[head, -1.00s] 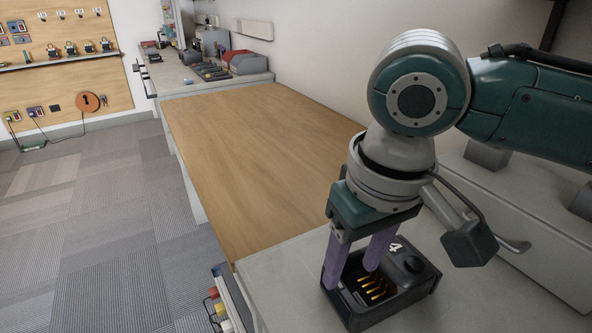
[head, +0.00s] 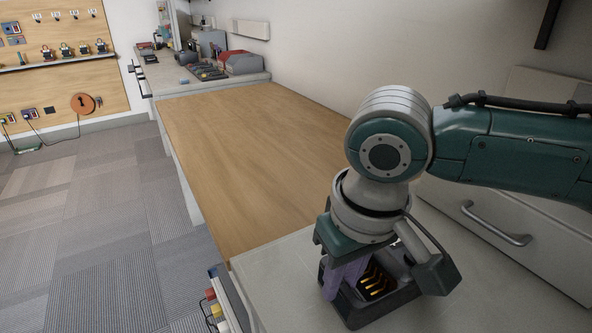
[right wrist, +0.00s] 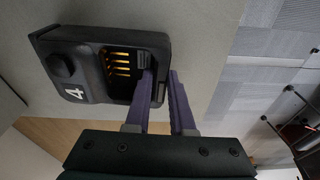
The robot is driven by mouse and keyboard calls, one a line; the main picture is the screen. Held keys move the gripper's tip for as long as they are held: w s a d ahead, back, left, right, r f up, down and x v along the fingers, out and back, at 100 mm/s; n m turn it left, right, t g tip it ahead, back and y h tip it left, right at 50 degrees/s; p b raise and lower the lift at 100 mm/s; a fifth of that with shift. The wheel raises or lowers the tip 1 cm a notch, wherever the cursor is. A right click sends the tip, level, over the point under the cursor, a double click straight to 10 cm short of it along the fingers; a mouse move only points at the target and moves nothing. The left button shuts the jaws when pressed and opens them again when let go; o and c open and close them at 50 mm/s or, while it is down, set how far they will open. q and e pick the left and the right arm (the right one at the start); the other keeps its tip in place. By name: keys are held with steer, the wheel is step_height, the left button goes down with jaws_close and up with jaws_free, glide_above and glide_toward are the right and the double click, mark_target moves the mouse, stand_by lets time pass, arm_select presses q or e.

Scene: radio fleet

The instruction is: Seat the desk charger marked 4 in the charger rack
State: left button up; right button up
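The desk charger (right wrist: 108,62) is a black box with a white 4, a round knob and an open pocket with several gold contacts. It also shows in the head view (head: 392,304), on the pale counter, partly hidden by my right arm. My right gripper (right wrist: 160,78) has its purple fingers closed on the pocket's side wall, one finger inside and one outside. It shows in the head view too (head: 346,280). I cannot clearly identify the charger rack; a row of dark units (head: 208,72) lies on the far bench. My left gripper is out of view.
A bare wooden worktop (head: 250,155) stretches between the pale counter and the far bench. Red and grey boxes (head: 240,62) stand on that bench. A drawer with a handle (head: 497,228) is at the right. Coloured items (head: 215,308) hang at the counter's left edge.

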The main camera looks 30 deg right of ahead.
jaws_close()
stand_by(0.9)
